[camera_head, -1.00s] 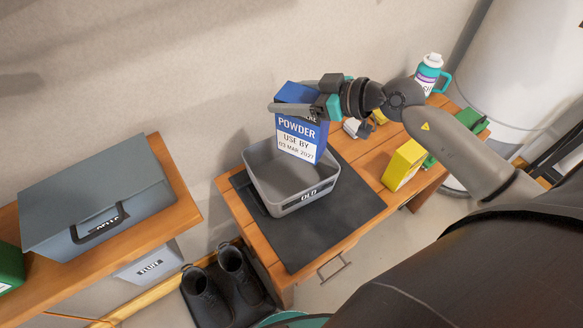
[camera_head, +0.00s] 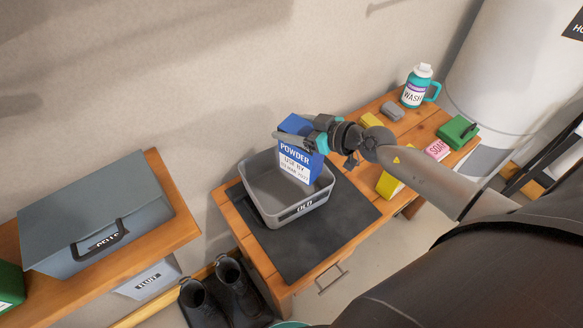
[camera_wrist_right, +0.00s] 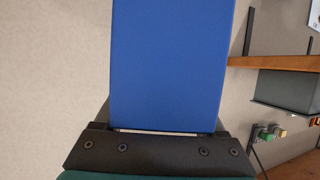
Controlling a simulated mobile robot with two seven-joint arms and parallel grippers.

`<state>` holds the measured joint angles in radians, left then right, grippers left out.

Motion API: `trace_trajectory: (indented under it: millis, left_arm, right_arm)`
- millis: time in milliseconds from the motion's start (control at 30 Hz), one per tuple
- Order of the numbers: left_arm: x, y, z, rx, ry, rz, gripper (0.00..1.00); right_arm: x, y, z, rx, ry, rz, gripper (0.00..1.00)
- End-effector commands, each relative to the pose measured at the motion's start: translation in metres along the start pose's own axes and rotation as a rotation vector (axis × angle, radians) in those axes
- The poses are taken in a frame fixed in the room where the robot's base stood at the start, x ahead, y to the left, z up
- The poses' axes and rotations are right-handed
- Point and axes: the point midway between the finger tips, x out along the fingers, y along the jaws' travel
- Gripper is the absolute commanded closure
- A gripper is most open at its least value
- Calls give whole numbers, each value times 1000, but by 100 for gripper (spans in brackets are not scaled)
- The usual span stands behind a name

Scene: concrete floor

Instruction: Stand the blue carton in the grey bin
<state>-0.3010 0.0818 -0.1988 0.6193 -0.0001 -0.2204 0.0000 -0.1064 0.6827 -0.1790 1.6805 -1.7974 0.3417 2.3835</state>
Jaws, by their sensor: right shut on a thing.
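The blue carton (camera_head: 299,158), with a white panel marked POWDER and USE BY, is roughly upright at the right side of the grey bin, its lower part inside the bin's outline. My right gripper (camera_head: 305,135) is shut on its upper part. In the right wrist view the blue carton (camera_wrist_right: 170,65) fills the middle above the gripper's dark base (camera_wrist_right: 160,150). The grey bin (camera_head: 296,213), labelled OLD, stands on a black mat on the wooden table. Whether the carton's bottom touches the bin floor I cannot tell. My left gripper is not in view.
The black mat (camera_head: 310,240) lies on the wooden table (camera_head: 232,212). To the right are a yellow box (camera_head: 391,186), pink soap (camera_head: 437,150), a WASH bottle (camera_head: 416,88) and a green box (camera_head: 457,131). A grey case (camera_head: 95,215) sits on the left bench; boots (camera_head: 230,290) stand below.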

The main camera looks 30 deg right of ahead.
Motion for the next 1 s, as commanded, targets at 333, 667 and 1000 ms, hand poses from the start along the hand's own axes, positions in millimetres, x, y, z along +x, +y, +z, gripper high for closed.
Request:
trace_trajectory:
  millis: [333,667,1000]
  left_arm:
    - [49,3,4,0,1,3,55]
    - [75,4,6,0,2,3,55]
    - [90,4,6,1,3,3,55]
  right_arm:
    - [21,1,50,-2,4,2,100]
    - [32,1,77,-2,4,2,100]
    - [38,1,92,-3,3,2,100]
